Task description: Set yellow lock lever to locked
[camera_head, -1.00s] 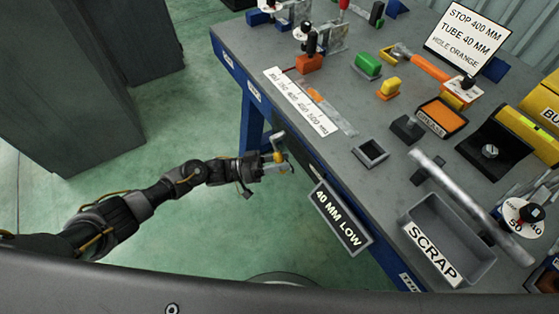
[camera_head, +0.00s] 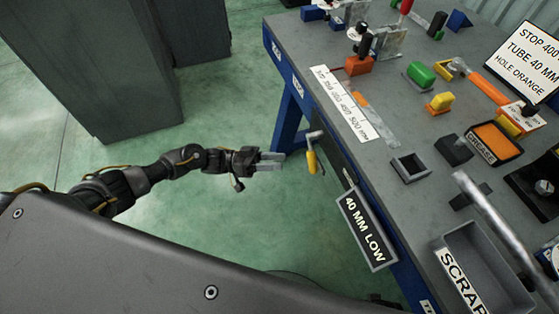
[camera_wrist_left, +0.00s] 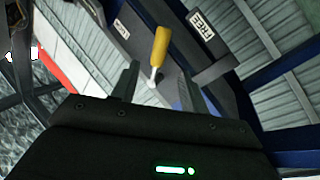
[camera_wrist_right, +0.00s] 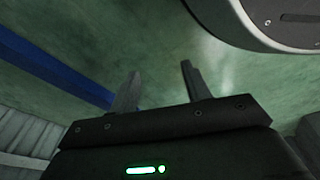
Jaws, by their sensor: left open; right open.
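The yellow lock lever (camera_head: 312,161) hangs from a grey metal arm at the near side of the bench. My left gripper (camera_head: 283,161) is open, just left of the lever in the head view, with a small gap. In the left wrist view the yellow handle (camera_wrist_left: 160,46) stands beyond and between the open fingers (camera_wrist_left: 158,84), its tip leaning slightly right. A FREE label (camera_wrist_left: 201,26) is right of it; a second label (camera_wrist_left: 121,29), hard to read, is left. My right gripper (camera_wrist_right: 158,85) is open and empty above the floor, outside the head view.
A 40 MM LOW sign (camera_head: 364,228) hangs from the bench edge, near the lever. The grey bench top (camera_head: 400,125) carries a scrap bin (camera_head: 478,262), a grease box (camera_head: 493,142) and small coloured parts. Green floor (camera_head: 230,230) is free around the left arm.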

